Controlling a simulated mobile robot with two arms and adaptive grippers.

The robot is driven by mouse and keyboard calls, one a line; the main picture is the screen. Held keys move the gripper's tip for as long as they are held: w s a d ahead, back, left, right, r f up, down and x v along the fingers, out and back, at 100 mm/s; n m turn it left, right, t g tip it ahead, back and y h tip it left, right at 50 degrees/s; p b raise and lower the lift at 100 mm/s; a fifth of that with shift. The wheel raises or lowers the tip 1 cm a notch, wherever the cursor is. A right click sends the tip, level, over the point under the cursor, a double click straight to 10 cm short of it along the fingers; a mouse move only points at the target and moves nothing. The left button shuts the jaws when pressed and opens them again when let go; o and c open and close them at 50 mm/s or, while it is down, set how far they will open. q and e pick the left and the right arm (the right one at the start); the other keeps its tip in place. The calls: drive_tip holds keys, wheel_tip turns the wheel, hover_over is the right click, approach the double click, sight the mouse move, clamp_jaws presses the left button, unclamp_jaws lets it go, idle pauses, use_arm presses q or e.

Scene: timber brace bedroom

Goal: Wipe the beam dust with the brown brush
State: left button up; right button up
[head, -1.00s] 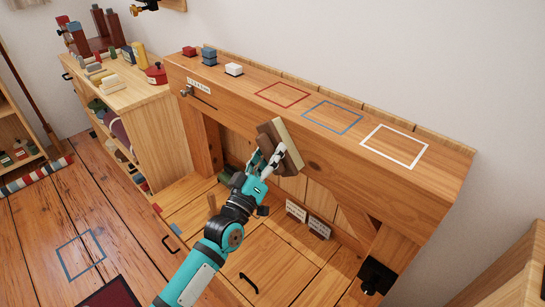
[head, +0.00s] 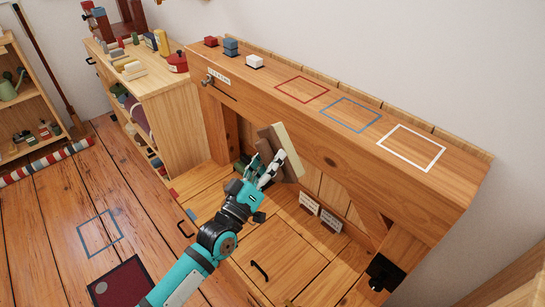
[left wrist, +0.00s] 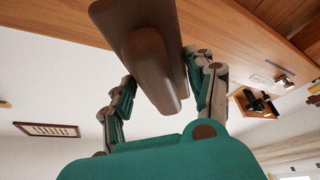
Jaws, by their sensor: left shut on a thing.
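My left gripper (head: 264,170) is shut on the brown brush (head: 275,150), a dark brown block and handle with a cream layer along one side. The brush is tilted, in front of the lower front edge of the wooden beam (head: 345,158). In the left wrist view the brush's brown back and handle (left wrist: 148,62) sit between the two fingers (left wrist: 162,95), with wood just beyond. I cannot tell whether the brush touches the beam. I cannot make out dust on the beam. My right gripper is not in view.
A cluttered shelf (head: 165,100) stands at left. Floor at left is largely clear.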

use_arm(q)
drive_tip(key=shift+s+a+p, duration=0.45)
drive_tip(key=shift+s+a, duration=0.6)
drive_tip(key=shift+s, duration=0.05)
idle(0.3)
